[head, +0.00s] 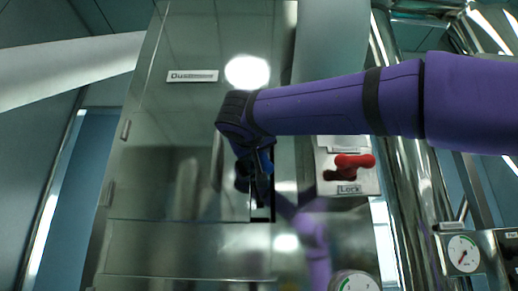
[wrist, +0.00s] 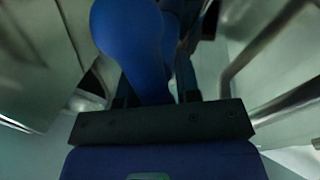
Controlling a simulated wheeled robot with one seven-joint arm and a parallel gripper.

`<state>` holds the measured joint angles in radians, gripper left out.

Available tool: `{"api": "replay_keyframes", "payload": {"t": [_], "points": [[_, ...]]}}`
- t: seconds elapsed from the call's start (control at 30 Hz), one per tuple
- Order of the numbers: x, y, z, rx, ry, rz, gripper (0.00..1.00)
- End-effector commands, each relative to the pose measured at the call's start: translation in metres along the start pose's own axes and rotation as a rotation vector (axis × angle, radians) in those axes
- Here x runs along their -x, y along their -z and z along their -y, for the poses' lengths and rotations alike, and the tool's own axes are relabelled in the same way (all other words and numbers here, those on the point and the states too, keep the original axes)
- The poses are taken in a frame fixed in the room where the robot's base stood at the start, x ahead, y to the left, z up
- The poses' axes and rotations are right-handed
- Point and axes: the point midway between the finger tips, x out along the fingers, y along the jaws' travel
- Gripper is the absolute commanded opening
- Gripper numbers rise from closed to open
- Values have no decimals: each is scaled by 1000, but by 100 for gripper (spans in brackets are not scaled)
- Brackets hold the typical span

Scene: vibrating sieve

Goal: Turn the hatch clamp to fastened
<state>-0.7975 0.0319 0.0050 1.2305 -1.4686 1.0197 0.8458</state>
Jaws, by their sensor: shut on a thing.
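My gripper (head: 261,190) is in front of the tall metallic hatch door (head: 170,150), near its right edge. In the wrist view a rounded blue handle (wrist: 130,42), which appears to be the hatch clamp, stands between my black fingers. My gripper is shut on it. The fingertips are largely hidden behind the blue handle. In the head view my wrist and fingers cover most of the clamp, so its angle cannot be told. A dark and pale plate shows just below my fingers.
A red knob (head: 350,165) sits on a plate labelled Lock, right of the door and below my forearm. Gauges (head: 462,251) stand at the lower right, and shiny vertical pipes (head: 408,190) rise on the right. The door's left part is clear.

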Motion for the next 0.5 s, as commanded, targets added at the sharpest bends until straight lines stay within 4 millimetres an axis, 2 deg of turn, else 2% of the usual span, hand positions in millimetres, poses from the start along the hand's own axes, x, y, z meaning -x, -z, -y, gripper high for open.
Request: {"api": "replay_keyframes", "payload": {"t": [0.03,0.5], "points": [[-1,1,-4,43,-11,-10,7],[2,1,5,480,-14,-99,7]]}}
